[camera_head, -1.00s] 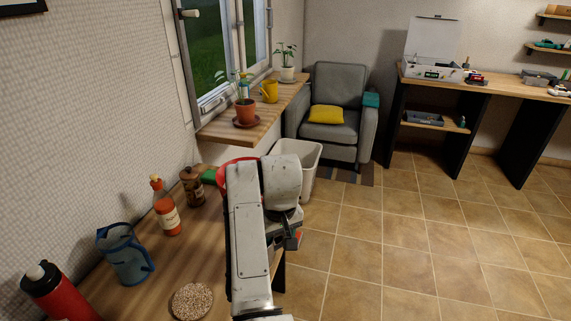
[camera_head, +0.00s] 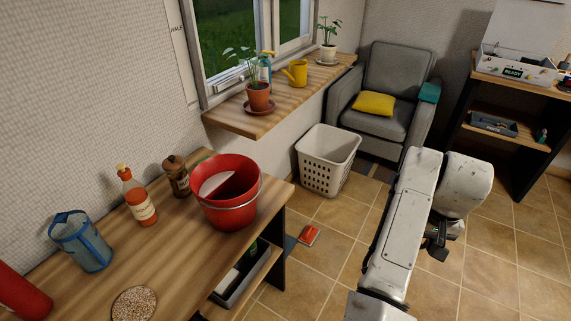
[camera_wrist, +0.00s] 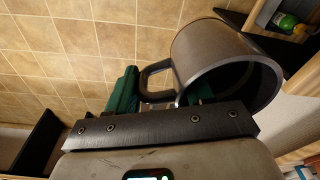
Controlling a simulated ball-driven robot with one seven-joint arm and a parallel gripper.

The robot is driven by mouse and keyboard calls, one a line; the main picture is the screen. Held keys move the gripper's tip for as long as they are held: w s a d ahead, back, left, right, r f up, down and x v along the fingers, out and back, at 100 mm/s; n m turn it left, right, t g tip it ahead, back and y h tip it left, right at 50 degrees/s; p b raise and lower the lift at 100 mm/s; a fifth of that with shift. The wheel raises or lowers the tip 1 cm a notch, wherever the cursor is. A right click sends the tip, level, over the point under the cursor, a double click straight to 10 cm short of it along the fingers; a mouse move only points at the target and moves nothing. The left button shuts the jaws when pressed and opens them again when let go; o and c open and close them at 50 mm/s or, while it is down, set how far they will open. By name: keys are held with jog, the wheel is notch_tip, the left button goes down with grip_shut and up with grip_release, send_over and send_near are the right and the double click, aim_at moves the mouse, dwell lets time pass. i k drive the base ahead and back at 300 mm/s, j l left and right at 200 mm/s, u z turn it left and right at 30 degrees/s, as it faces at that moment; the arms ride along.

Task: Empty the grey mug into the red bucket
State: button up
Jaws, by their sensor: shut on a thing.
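The red bucket (camera_head: 224,217) stands upright on the wooden table in the head view, with its wire handle down against its side. A pale patch shows inside it; I cannot tell what it is. The grey mug (camera_wrist: 205,45) is in the wrist view, its mouth turned toward the camera and its inside dark. I cannot tell what it holds. My gripper (camera_wrist: 160,92) is shut on the mug's handle with its green fingers. In the head view my arm is to the right of the bucket, over the floor, and the mug is hidden.
A white basket (camera_head: 326,163) stands on the floor beyond. A red object (camera_head: 309,235) lies on the tiles.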

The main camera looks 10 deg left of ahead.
aim_at(226, 187)
jog(key=i+l+u, duration=0.1)
jog(key=i+u, duration=0.15)
jog(key=i, duration=0.3)
jog(key=i+l+u, duration=0.15)
jog(key=i+u, duration=0.25)
